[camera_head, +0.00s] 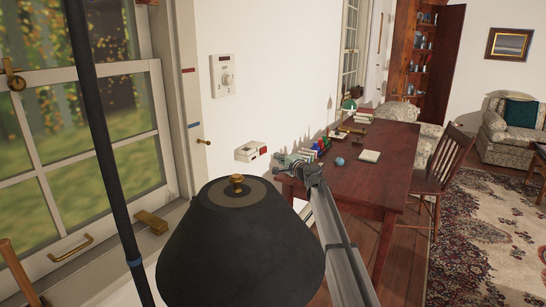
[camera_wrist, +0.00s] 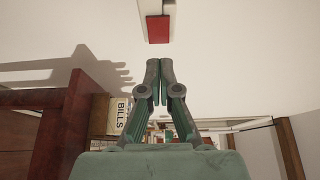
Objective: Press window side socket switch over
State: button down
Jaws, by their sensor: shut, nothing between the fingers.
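A white socket box (camera_head: 246,153) with a small red switch (camera_head: 263,150) is on the white wall right of the window, in the head view. In the wrist view a red switch face (camera_wrist: 158,29) on a pale mount shows at the top, just beyond my fingertips. My gripper (camera_head: 279,158) is to the right of the socket box in the head view. In the wrist view the gripper (camera_wrist: 159,66) is shut and empty, its fingers pointing at the wall below the red face. A gap shows between fingertips and switch; I cannot tell contact in depth.
A black lampshade (camera_head: 240,245) stands in the near foreground. A wooden desk (camera_head: 385,176) with small items is behind my arm. A wall dial plate (camera_head: 223,76) is above the socket. A box marked BILLS (camera_wrist: 116,113) is left of my fingers.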

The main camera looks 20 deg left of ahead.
jog(key=s+a+v, duration=0.1)
jog(key=v, duration=0.5)
jog(key=shift+s+d, duration=0.25)
jog(key=shift+s, duration=0.05)
